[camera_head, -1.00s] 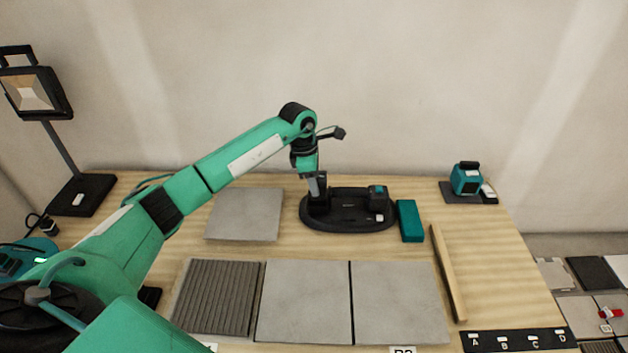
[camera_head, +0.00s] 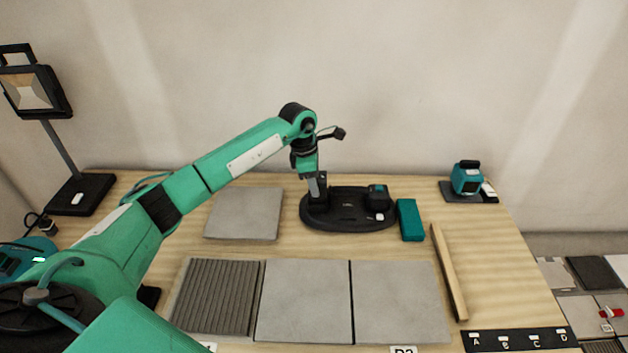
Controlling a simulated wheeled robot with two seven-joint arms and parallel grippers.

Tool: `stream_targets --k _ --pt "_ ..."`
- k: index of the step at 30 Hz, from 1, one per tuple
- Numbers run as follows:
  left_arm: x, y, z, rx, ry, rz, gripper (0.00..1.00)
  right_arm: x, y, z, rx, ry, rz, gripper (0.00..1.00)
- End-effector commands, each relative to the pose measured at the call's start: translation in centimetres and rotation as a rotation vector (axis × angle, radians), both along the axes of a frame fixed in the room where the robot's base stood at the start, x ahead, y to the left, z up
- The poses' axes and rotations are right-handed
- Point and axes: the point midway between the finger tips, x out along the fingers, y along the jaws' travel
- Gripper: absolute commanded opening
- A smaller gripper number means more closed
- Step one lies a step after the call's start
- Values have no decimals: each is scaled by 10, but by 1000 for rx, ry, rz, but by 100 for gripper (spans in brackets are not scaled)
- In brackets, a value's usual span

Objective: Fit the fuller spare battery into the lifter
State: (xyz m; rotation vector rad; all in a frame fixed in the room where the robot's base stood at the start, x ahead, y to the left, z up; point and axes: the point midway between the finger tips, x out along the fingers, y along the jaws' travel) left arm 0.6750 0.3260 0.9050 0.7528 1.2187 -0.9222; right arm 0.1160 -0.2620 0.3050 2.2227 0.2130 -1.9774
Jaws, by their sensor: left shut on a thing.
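My left gripper (camera_head: 317,186) reaches down over the left end of a black oval charger-like base (camera_head: 347,222). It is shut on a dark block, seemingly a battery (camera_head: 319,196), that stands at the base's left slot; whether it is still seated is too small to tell. Charge marks on either cannot be read. A teal tool (camera_head: 14,262), possibly the lifter, is partly visible at the left edge, largely cut off. My right gripper is not in view.
A teal block (camera_head: 410,220) lies just right of the base, near a wooden strip (camera_head: 449,272). Grey tiles (camera_head: 304,302) cover the front middle. A work lamp (camera_head: 82,194) stands back left, a teal device (camera_head: 467,178) back right.

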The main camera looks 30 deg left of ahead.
Motion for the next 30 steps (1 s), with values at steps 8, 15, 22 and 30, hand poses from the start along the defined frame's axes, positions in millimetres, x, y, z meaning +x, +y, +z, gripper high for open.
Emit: stream_targets --k 8,15,22,30 --pt "0 0 -3 0 -1 0 24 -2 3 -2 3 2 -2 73" --pt "0 0 -5 0 -1 0 24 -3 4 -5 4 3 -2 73" --pt "0 0 -9 0 -1 0 24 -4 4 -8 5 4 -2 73" --pt "0 0 -14 1 0 0 24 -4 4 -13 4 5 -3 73"
